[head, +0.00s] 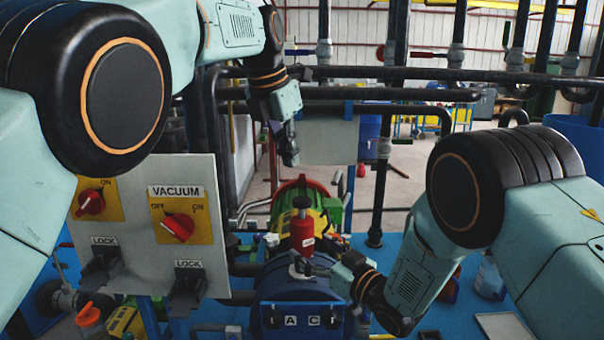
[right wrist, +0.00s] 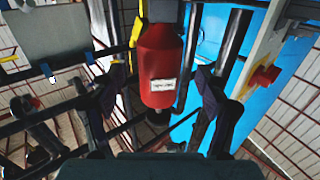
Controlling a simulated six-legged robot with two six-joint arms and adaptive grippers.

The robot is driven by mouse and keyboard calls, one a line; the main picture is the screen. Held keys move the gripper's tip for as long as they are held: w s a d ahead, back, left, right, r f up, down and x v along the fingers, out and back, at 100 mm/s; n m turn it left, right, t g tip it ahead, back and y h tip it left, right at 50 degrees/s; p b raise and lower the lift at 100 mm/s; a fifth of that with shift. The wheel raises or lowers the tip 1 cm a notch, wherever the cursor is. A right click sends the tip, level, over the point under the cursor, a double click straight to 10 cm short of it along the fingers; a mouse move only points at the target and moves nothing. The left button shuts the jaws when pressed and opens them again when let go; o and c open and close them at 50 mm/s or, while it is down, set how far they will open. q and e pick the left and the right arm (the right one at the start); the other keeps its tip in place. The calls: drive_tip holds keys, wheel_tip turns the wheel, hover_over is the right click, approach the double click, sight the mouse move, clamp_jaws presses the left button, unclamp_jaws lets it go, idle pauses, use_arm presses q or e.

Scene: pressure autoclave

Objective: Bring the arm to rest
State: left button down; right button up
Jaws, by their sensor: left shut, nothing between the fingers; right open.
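My left gripper (head: 290,150) hangs pointing down near the top middle of the head view, apart from the panel and vessel. It is shut and empty. My right gripper (head: 308,268) reaches in from the right, low over the blue vessel (head: 275,285), just below a red cylinder (head: 303,232) with a black top. In the right wrist view, the fingers (right wrist: 160,78) are spread on either side of the red cylinder (right wrist: 163,60), which has a white label. I cannot tell whether either finger touches it.
A grey panel (head: 140,225) with two red knobs, one under a VACUUM label, and two black LOCK levers stands at left. Dark pipes (head: 400,73) cross behind the arms. A blue surface (head: 450,320) lies at lower right with a clear bottle (head: 489,278) on it.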

sight(310, 246)
drive_tip(key=x, duration=0.4)
drive_tip(key=shift+s+d, duration=0.75)
drive_tip(key=shift+s, duration=0.1)
drive_tip(key=shift+w+a, duration=0.1)
drive_tip(key=shift+w+a, duration=0.1)
